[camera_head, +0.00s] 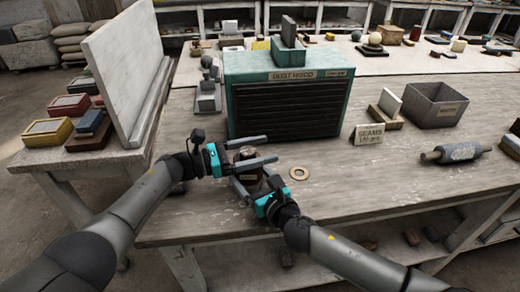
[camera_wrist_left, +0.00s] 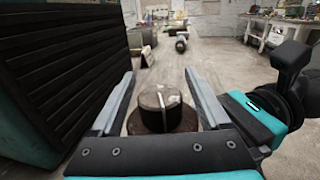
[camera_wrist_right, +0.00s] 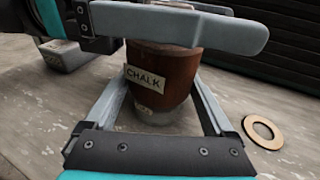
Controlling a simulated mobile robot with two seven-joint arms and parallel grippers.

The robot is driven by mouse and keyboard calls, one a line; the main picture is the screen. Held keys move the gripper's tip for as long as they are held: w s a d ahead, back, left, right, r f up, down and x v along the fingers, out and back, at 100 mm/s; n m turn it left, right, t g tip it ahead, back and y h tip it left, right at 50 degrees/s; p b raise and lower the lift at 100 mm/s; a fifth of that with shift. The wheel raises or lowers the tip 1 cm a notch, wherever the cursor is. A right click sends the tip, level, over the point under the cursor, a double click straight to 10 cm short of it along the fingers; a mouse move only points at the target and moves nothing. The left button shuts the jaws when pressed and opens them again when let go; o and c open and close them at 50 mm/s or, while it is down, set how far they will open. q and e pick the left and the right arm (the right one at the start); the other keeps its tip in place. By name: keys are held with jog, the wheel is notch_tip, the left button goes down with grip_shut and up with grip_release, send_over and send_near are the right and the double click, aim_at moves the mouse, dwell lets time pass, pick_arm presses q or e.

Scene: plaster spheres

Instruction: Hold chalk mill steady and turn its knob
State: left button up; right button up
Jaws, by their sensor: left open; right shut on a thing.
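The chalk mill (camera_head: 247,176) stands upright on the workbench in front of the dust hood, partly hidden by my grippers. In the right wrist view its brown body (camera_wrist_right: 168,68) carries a "CHALK" label. My right gripper (camera_head: 255,182) is shut on the body, one finger on each side, low down. My left gripper (camera_head: 274,149) is open at the top of the mill. In the left wrist view the dark round knob (camera_wrist_left: 160,108), with a pale line across it, lies between the left fingers, with gaps on both sides.
The teal dust hood (camera_head: 288,70) stands close behind the mill. A flat ring (camera_head: 299,173) lies to its right. Further right are a "SEAMS" sign (camera_head: 368,134), a grey bin (camera_head: 433,106) and a roller (camera_head: 455,152). A pale upright panel (camera_head: 122,75) stands left.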

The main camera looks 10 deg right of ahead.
pick_arm(q)
jog(key=s+a, duration=0.2)
jog(key=a, duration=1)
jog(key=shift+f, duration=0.1)
jog(key=w+d+r+n+t+y, duration=0.1)
jog(key=d+t, duration=0.1)
jog(key=t, duration=0.1)
jog(key=w+d+r+n+t+y, duration=0.1)
jog(key=d+r+n+t+y, duration=0.1)
jog(key=d+t, duration=0.1)
jog(key=w+d+r+n+t+y, duration=0.1)
jog(key=w+d+t, duration=0.1)
jog(key=d+t, duration=0.1)
jog(key=shift+r+n+t+y, duration=0.3)
jog(key=shift+r+t, duration=0.05)
jog(key=shift+t, duration=0.25)
jog(key=s+n+t+y, duration=0.2)
jog(key=s, duration=0.1)
jog(key=s+a+n+t+y, duration=0.1)
jog(key=n, duration=0.1)
jog(key=shift+s+r+y, duration=0.15)
jog(key=shift+r+y, duration=0.15)
jog(key=s+a+f+n+y, duration=0.2)
jog(key=s+f, duration=0.3)
jog(key=s, duration=0.1)
jog(key=x, duration=1.2)
jog(key=shift+d+f, duration=0.1)
jog(key=shift+f, duration=0.05)
